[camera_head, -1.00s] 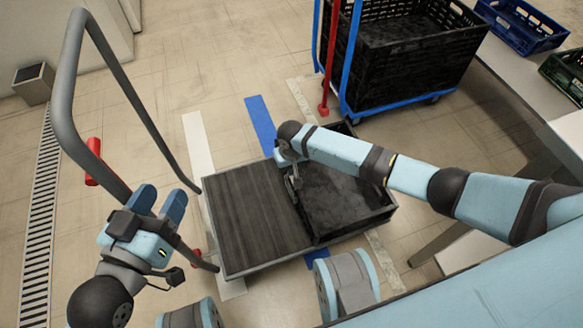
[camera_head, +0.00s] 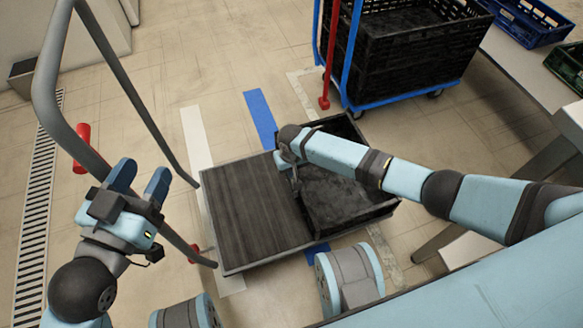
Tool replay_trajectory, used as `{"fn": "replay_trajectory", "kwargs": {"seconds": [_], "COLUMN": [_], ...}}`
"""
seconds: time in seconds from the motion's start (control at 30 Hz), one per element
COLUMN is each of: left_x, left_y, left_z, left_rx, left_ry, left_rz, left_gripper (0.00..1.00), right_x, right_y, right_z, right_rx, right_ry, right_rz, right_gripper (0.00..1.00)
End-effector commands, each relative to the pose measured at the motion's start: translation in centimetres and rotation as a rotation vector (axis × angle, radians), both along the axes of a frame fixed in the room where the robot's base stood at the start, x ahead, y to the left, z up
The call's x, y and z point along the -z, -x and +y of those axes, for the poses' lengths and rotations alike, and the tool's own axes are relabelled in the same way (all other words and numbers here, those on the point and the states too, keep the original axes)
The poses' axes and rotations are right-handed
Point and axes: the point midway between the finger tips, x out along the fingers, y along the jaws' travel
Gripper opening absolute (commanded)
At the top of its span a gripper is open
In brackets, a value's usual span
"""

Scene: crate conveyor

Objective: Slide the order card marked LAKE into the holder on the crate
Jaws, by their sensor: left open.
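A black crate (camera_head: 378,212) stands on the right part of a dark flat cart (camera_head: 240,205). My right gripper (camera_head: 295,185) points down at the crate's left side. Its fingers are small and dark there, and I cannot tell whether they are open or shut, or hold anything. My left gripper (camera_head: 141,178) is open, with its two blue fingers apart, beside the cart's grey handle and left of the deck. I see nothing between its fingers. No LAKE card and no card holder can be made out.
The cart's tall grey handle (camera_head: 48,90) rises close to my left gripper. A blue-framed trolley (camera_head: 405,97) with a large black crate (camera_head: 420,58) stands behind. A table with a blue crate (camera_head: 525,22) is at the upper right. Floor between is clear.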

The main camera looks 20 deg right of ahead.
Motion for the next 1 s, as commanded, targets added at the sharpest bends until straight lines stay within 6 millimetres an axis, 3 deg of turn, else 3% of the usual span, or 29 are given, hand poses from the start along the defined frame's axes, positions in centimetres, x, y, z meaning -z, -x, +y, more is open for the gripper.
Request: {"fn": "replay_trajectory", "kwargs": {"seconds": [0.47, 0.6, 0.87, 1.0], "left_x": [0.0, 0.0, 0.0, -0.7], "left_y": [0.0, 0.0, 0.0, 0.1], "left_z": [0.0, 0.0, 0.1, 0.0], "left_rx": [-0.002, -0.001, -0.001, 0.003], "left_ry": [-0.004, -0.005, -0.005, 0.004], "left_rz": [-0.008, -0.007, -0.005, 0.008], "left_gripper": [0.52, 0.52, 0.52, 0.52], "right_x": [0.4, 0.4, 0.3, -0.9], "right_y": [0.0, 0.0, 0.0, 0.0], "right_z": [0.0, 0.0, 0.0, 0.0], "right_rx": [0.000, 0.000, 0.000, 0.000], "right_ry": [-0.001, -0.001, 0.000, -0.001], "right_rz": [0.000, 0.000, 0.000, 0.000], "right_gripper": [0.00, 0.31, 0.31, 0.31]}}
